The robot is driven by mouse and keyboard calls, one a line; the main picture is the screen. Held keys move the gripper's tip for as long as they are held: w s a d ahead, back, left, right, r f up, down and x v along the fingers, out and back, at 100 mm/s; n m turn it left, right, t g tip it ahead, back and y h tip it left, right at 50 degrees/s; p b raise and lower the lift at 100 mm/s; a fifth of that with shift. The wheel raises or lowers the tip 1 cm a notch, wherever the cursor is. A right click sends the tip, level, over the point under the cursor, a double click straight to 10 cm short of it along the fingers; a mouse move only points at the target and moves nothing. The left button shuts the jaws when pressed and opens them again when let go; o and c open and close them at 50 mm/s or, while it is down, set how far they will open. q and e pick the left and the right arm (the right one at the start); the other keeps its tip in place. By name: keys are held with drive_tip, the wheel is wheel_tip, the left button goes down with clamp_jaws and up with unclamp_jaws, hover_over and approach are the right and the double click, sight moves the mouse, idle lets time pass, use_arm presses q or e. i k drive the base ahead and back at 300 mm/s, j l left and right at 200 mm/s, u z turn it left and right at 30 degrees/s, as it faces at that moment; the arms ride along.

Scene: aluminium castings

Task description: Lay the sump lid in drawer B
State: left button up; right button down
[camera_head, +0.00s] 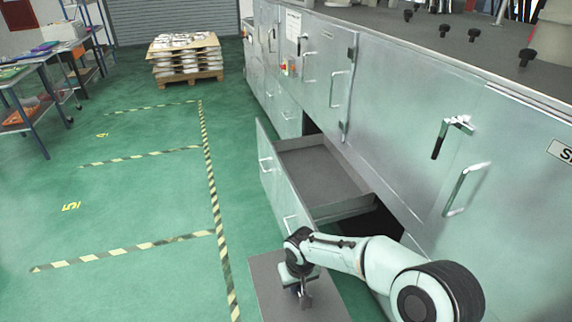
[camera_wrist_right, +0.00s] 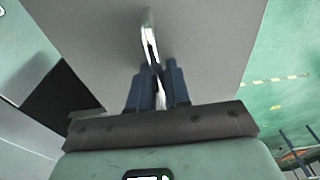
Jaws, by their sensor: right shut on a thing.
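The sump lid (camera_head: 270,292) appears as a flat grey plate at the bottom of the head view, cut off by the frame edge. My right gripper (camera_head: 303,291) is above it. In the right wrist view, the fingers of that gripper (camera_wrist_right: 158,88) are shut on a bright metal handle (camera_wrist_right: 149,35) that stands on the grey lid (camera_wrist_right: 95,40). A drawer (camera_head: 320,168) is pulled out of the cabinet, just beyond the lid. Its grey inside looks empty. No letter shows on it, so I cannot tell whether it is drawer B. My left gripper is not in view.
A long metal cabinet (camera_head: 385,110) with handles runs along the right. A loaded pallet (camera_head: 187,74) stands at the back. Work tables (camera_head: 30,110) stand at the left. The green floor (camera_head: 130,205) with striped tape is clear left of the drawer.

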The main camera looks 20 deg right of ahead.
sight(322, 186)
drive_tip(key=i, duration=1.2)
drive_tip(key=i+j+z, duration=0.15)
drive_tip(key=i+z, duration=0.3)
drive_tip(key=i, duration=0.2)
drive_tip(key=i+j+z, duration=0.45)
drive_tip(key=i, duration=0.15)
drive_tip(key=i+j+z, duration=0.45)
drive_tip(key=i+j, duration=0.05)
drive_tip(key=i, duration=0.05)
